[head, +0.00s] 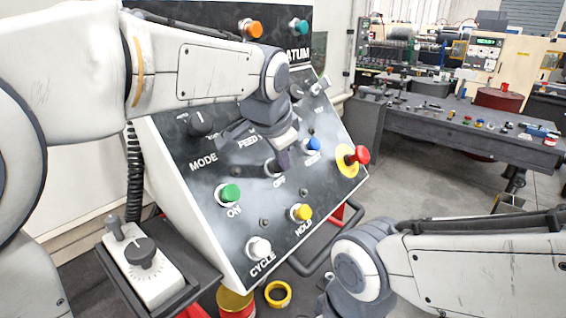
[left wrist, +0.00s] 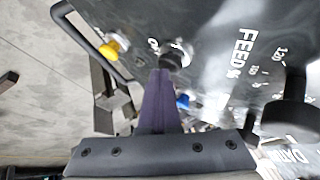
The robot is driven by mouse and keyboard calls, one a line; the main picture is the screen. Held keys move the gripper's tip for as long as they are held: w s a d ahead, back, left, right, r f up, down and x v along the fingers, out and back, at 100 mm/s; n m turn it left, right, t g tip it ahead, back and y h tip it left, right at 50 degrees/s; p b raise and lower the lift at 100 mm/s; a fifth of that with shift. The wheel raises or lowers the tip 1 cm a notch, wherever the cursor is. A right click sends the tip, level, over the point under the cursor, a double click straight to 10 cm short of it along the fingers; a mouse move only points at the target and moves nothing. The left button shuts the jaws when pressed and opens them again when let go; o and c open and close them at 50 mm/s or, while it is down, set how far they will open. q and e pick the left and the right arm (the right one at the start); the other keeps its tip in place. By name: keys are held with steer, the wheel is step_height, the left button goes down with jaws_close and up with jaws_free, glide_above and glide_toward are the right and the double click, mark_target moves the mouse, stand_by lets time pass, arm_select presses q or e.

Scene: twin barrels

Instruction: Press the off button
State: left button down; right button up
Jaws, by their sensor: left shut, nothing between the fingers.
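The off button (head: 271,168) is a dark round button near the middle of the sloped black control panel (head: 185,150), above a partly readable "OFF" label. My left gripper (head: 283,161) is shut and empty, its dark fingertips pointing at the panel right by this button and hiding part of it in the head view. In the left wrist view the dark button (left wrist: 177,56) shows just beyond the tips of the shut fingers (left wrist: 162,75). I cannot tell whether the tips touch it. My right arm enters at the lower right, but its gripper does not show.
Around it are a green button (head: 230,194), yellow button (head: 302,212), white button (head: 258,247), blue button (head: 313,144) and red mushroom button (head: 361,155) on yellow. The mode knob (head: 200,123) is upper left. A pendant box (head: 145,265) sits lower left.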

arm_select(q)
steer(key=shift+s+d+r+p, duration=0.35)
steer(key=shift+s+d+r, duration=0.1)
steer(key=shift+d+r, duration=0.1)
stand_by(0.4)
steer(key=s+d+r+p, duration=0.2)
steer(key=d+r, duration=0.1)
steer(key=shift+s+d, duration=0.15)
steer(key=shift+s, duration=0.05)
stand_by(0.7)
steer(key=s+a+f+n+g+b, duration=0.1)
steer(key=s+f+b, duration=0.4)
steer(key=s+f, duration=0.7)
steer(key=s+a+f+n+g+b, duration=0.2)
steer(key=s+a+f+g+b, duration=0.2)
steer(key=s+f, duration=0.8)
step_height(320, 180, down, 5)
steer(key=shift+s+g+b, duration=0.4)
steer(key=shift+g+b, duration=0.2)
steer(key=shift+b, duration=0.2)
steer(key=shift+a, duration=0.1)
